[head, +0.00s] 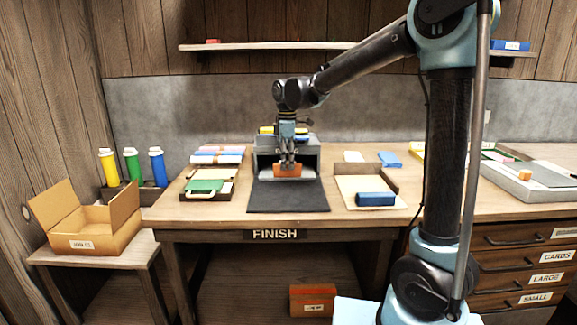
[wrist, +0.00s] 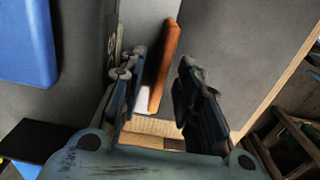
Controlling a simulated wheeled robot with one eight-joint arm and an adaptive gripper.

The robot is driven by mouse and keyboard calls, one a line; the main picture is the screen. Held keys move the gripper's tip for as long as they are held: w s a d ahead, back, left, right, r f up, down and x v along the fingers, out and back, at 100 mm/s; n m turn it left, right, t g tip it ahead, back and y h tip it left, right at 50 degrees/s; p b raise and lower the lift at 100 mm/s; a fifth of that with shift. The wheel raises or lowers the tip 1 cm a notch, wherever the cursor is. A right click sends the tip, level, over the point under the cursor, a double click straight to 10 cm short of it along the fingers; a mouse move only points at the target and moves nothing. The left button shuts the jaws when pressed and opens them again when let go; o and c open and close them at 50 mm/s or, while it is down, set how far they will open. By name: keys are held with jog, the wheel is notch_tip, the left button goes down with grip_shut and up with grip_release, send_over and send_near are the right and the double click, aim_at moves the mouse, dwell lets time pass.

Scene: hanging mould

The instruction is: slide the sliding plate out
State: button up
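A grey box-like unit (head: 262,158) with an open front stands on the table behind a dark mat (head: 288,196). An orange piece (head: 287,171) shows at its front, below my gripper (head: 287,160). I cannot tell for certain whether this orange piece is the sliding plate. In the wrist view, the fingers of my gripper (wrist: 160,75) are spread apart. The orange piece (wrist: 166,62) appears as a narrow upright strip in the gap between them, with space visible to the right finger. Contact with the left finger cannot be told. No grip on it shows.
A green-topped tray (head: 205,187) lies left of the mat, and a tray with a blue block (head: 375,198) lies right. An open cardboard box (head: 95,235) stands on a low left table. A shelf (head: 260,46) runs above. The mat is clear.

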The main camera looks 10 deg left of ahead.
jog(key=shift+f, duration=0.75)
jog(key=shift+c, duration=0.2)
grip_shut()
jog(key=s+d, duration=0.1)
jog(key=s, duration=0.5)
jog(key=s+d, duration=0.2)
jog(key=s, duration=0.4)
jog(key=s+d, duration=0.1)
jog(key=s, duration=0.5)
jog(key=shift+s+d, duration=0.3)
jog(key=shift+s, duration=0.1)
jog(key=shift+o, duration=0.2)
grip_release()
jog(key=shift+s, duration=0.1)
